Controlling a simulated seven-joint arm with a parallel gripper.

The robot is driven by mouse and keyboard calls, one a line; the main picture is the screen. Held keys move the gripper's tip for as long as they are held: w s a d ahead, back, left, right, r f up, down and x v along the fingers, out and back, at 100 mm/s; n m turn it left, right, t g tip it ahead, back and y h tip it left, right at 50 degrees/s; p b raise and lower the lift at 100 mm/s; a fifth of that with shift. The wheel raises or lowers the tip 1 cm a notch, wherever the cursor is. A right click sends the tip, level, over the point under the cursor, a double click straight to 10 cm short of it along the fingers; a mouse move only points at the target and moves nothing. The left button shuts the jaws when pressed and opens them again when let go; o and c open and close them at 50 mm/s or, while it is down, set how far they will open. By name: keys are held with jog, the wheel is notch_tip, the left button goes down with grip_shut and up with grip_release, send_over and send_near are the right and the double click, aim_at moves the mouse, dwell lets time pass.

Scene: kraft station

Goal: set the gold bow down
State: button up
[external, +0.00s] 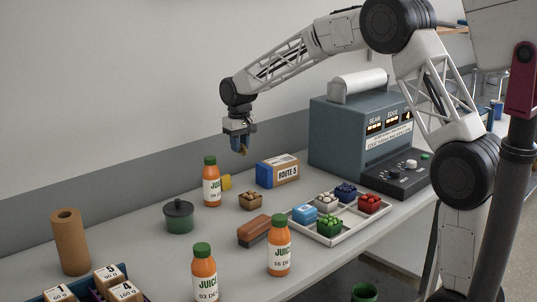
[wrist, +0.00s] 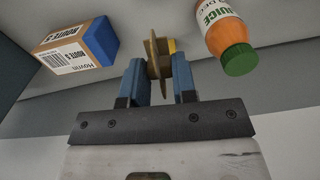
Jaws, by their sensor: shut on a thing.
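My gripper (external: 240,148) is above the table, in front of the grey wall. Its blue fingers are shut on the gold bow (external: 244,150), which shows as a small tan-gold piece at the fingertips. In the wrist view the gold bow (wrist: 156,58) sits between the two fingers (wrist: 158,80), with thin crossed parts standing up. The bow is held clear of the table.
An orange juice bottle (external: 211,187), a yellow item (external: 226,183) and a blue-and-kraft box (external: 278,171) stand below my gripper. A small brown knobbly piece (external: 251,201) lies nearby. A white tray (external: 343,236) holds several coloured pieces. A dark green pot (external: 179,220) stands left.

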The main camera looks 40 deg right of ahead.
jog(key=d, duration=0.1)
jog(key=w+d, duration=0.1)
jog(key=d+n, duration=0.1)
jog(key=shift+w+r, duration=0.2)
jog(key=shift+w, duration=0.05)
jog(key=a, duration=0.7)
dwell(1.8)
dwell(1.0)
